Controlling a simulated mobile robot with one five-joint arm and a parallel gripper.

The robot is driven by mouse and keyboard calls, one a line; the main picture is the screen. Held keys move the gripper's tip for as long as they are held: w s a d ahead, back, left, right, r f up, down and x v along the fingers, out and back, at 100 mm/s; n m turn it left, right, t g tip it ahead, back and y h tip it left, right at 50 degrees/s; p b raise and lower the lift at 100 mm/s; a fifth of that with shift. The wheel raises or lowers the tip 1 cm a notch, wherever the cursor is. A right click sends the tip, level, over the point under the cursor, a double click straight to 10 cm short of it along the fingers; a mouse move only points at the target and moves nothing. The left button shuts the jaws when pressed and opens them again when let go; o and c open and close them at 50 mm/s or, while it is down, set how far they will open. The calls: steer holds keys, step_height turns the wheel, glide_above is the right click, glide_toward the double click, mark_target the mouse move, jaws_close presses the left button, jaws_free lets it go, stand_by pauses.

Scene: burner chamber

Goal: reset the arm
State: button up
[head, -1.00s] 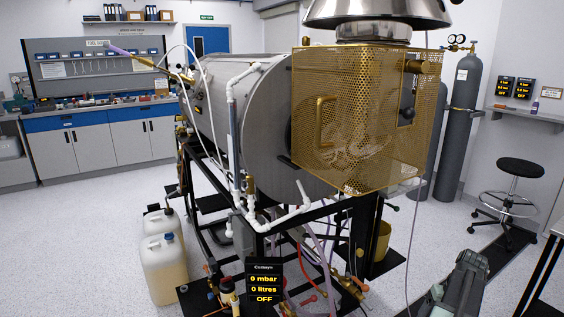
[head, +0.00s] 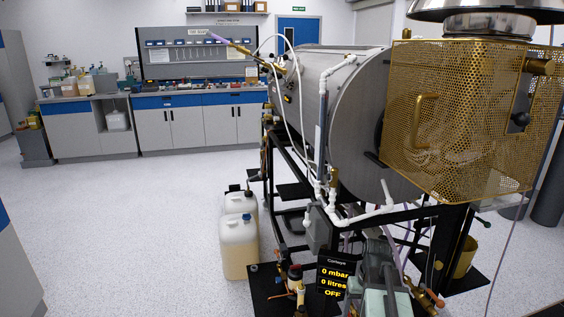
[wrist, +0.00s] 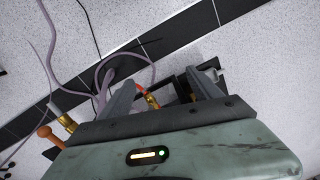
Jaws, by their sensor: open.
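My gripper (wrist: 160,98) shows in the wrist view with its two grey fingers spread apart and nothing between them. Behind the fingers are the floor, a dark frame and hoses. In the head view, my arm (head: 385,275) rises at the bottom, right of centre, in front of the burner rig's lower frame. The fingertips cannot be made out there.
The steel burner chamber (head: 345,115) and its brass mesh guard (head: 455,120) fill the right side. A display (head: 333,280) reads 0 mbar, 0 litres, OFF. Pale jugs (head: 239,245) stand on the floor left of the rig. Open floor (head: 130,230) lies left, with benches (head: 165,125) behind.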

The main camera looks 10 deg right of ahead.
steer(key=w+a+n, duration=0.1)
steer(key=a+n, duration=0.2)
steer(key=a, duration=1.9)
step_height(320, 180, up, 20)
steer(key=p, duration=2)
steer(key=shift+w+a+h, duration=0.2)
steer(key=shift+a+h, duration=0.15)
steer(key=shift+h, duration=0.05)
